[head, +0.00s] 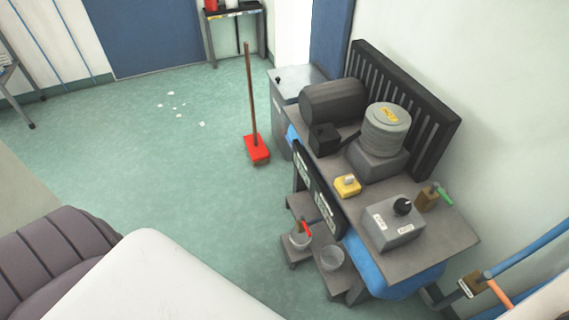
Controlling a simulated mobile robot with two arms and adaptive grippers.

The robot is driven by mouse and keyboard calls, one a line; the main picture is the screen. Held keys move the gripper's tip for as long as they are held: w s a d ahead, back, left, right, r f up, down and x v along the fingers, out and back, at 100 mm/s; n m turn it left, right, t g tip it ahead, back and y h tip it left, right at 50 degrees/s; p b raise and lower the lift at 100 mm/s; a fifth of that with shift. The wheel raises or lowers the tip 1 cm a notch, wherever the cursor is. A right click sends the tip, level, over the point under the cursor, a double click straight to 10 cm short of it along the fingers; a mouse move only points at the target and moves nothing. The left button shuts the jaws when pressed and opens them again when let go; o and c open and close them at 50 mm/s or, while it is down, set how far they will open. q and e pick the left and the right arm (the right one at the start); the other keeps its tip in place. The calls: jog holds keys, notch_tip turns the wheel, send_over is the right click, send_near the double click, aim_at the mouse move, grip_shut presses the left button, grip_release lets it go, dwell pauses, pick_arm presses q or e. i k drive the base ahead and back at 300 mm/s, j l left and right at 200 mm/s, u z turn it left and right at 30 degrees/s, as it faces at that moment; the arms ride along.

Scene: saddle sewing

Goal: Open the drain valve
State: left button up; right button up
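No part is clearly marked as the drain valve from here. A green handle (444,195) is on a brown fitting (427,198) at the right back of the bench top. An orange pipe or lever (500,294) shows by the blue pipe (530,248) at the lower right. I cannot tell whether any of these is open or closed. Neither of my grippers is in view.
The bench (440,247) carries a dark cylinder (334,102), a round grey unit (386,131), a yellow switch box (347,186) and a grey control box (394,223). Green floor (170,160) is mostly clear.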

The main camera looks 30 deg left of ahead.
aim_at(301, 219)
jog(key=u, duration=0.75)
